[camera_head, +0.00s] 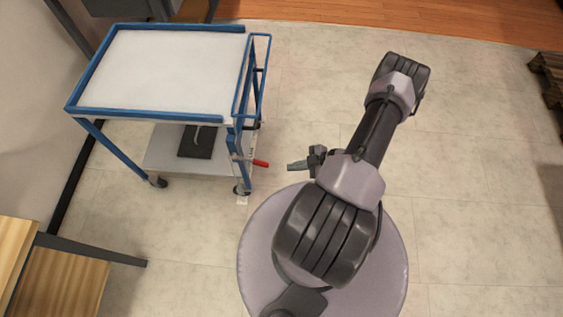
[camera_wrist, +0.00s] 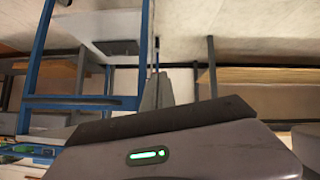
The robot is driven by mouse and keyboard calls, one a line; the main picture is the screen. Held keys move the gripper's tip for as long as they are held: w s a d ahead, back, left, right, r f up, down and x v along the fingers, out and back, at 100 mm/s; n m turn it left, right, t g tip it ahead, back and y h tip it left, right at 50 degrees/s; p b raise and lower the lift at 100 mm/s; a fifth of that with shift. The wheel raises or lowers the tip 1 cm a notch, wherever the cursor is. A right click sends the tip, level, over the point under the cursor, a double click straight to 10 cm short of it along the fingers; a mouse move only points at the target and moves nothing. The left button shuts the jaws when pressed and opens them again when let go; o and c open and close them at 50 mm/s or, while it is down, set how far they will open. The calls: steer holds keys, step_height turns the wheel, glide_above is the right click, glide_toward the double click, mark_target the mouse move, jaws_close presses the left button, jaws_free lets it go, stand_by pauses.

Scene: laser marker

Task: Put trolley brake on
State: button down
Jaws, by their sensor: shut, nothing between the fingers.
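The trolley (camera_head: 92,62) stands at the upper left in the head view, with a blue frame, a white top and a lower shelf. A red brake lever (camera_head: 260,163) sticks out to the right from the trolley's near right corner, above a caster. My gripper (camera_head: 291,166) is shut and empty, to the right of the red lever with a gap between them. In the wrist view the blue trolley frame (camera_wrist: 37,60) fills the left side. My gripper (camera_wrist: 157,88) shows near the middle there. I cannot make out the red lever in the wrist view.
A dark flat object (camera_head: 196,142) lies on the trolley's lower shelf. A wooden-topped bench (camera_head: 75,283) with a grey bar stands at the lower left. A pallet (camera_head: 550,75) is at the right edge.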

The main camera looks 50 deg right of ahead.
steer(key=shift+s+d+f, duration=0.2)
steer(key=shift+s+d, duration=0.25)
steer(key=shift+s, duration=0.2)
steer(key=shift+s+d+f, duration=0.15)
steer(key=shift+s+d, duration=0.3)
steer(key=shift+s, duration=0.2)
